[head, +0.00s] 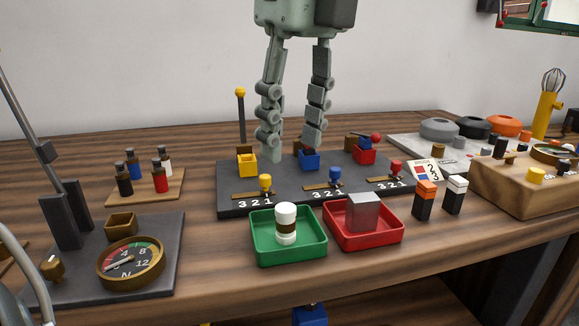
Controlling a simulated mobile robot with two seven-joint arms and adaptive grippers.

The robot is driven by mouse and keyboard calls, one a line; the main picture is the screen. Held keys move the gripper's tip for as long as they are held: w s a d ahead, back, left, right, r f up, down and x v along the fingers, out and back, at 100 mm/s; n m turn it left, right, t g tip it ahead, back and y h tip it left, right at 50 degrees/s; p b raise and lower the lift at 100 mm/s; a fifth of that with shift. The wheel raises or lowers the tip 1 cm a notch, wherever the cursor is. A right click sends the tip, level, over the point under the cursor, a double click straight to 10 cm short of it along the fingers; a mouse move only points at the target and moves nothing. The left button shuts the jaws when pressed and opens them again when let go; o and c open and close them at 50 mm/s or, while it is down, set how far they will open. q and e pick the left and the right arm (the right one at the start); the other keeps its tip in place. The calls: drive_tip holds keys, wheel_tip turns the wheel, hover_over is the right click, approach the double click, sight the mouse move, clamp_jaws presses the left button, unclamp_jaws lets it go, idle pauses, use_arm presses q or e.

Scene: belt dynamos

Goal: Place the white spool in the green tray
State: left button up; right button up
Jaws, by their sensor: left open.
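The white spool (286,211), with a dark band round its middle, stands upright in the green tray (262,257), near its middle. My left gripper (291,150) points down from the top of the head view, above and behind the green tray. Its two jointed fingers are spread wide with nothing between them. The gripper is apart from the spool, with its fingertips by the back of the dark numbered board (228,205). My right gripper is not in view.
A red tray (365,246) holding a grey block (363,212) stands right beside the green tray. The board carries yellow, blue and red sockets and levers. A dial gauge (130,263) is at left, a wooden box (520,193) at right. Orange-topped (424,201) and white-topped (455,196) blocks stand between.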

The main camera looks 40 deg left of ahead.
use_arm(q)
wheel_tip(320, 180, up, 2)
drive_tip(key=shift+d+r, duration=0.1)
drive_tip(key=shift+r, duration=0.1)
